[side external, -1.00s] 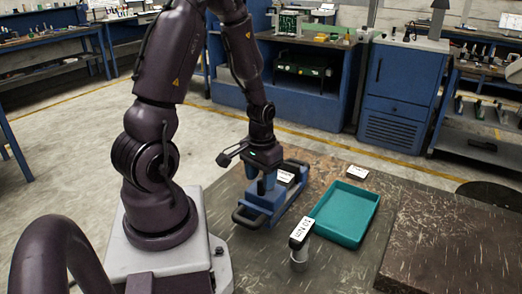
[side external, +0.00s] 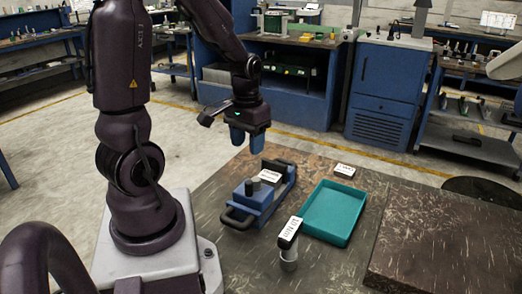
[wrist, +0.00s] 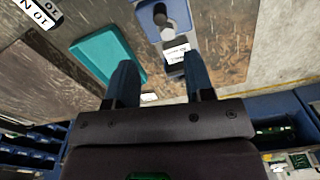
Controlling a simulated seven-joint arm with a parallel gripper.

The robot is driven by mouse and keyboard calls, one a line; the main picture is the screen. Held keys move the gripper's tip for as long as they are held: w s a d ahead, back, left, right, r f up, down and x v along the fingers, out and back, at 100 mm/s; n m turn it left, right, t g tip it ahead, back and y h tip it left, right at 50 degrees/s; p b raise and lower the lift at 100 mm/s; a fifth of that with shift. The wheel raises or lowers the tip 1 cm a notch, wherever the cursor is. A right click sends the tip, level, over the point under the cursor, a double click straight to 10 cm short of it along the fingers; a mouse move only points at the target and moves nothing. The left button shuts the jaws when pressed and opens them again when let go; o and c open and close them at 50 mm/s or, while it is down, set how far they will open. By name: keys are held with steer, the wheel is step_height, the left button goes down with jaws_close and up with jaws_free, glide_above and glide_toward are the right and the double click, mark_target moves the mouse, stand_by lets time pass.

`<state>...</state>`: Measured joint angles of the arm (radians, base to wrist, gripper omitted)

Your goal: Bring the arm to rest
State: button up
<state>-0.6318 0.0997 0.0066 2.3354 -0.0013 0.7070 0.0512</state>
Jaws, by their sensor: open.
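My gripper (side external: 247,148) is raised above the table, behind the blue fixture (side external: 236,214) and apart from it. Its two blue fingers point down, spread apart with nothing between them. In the wrist view my gripper (wrist: 160,75) also shows an empty gap between the fingers. The fixture holds a black block with a white label (side external: 270,177); the fixture and a white label (wrist: 176,53) show beyond the fingertips in the wrist view.
A teal tray (side external: 337,234) lies right of the fixture. A labelled black piece (side external: 290,232) stands on a grey cylinder (side external: 288,262) in front. A small labelled block (side external: 344,170) lies behind the tray. A dark slab (side external: 440,240) is at right. Blue cabinets stand behind.

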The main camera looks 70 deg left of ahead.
steer(key=s+d+r+m+t, duration=0.2)
steer(key=d+r+m+t, duration=0.3)
steer(key=d+r, duration=0.9)
steer(key=shift+s+d+r+m+t, duration=0.15)
steer(key=shift+d+r+m+t, duration=0.2)
steer(key=shift+d+m, duration=0.65)
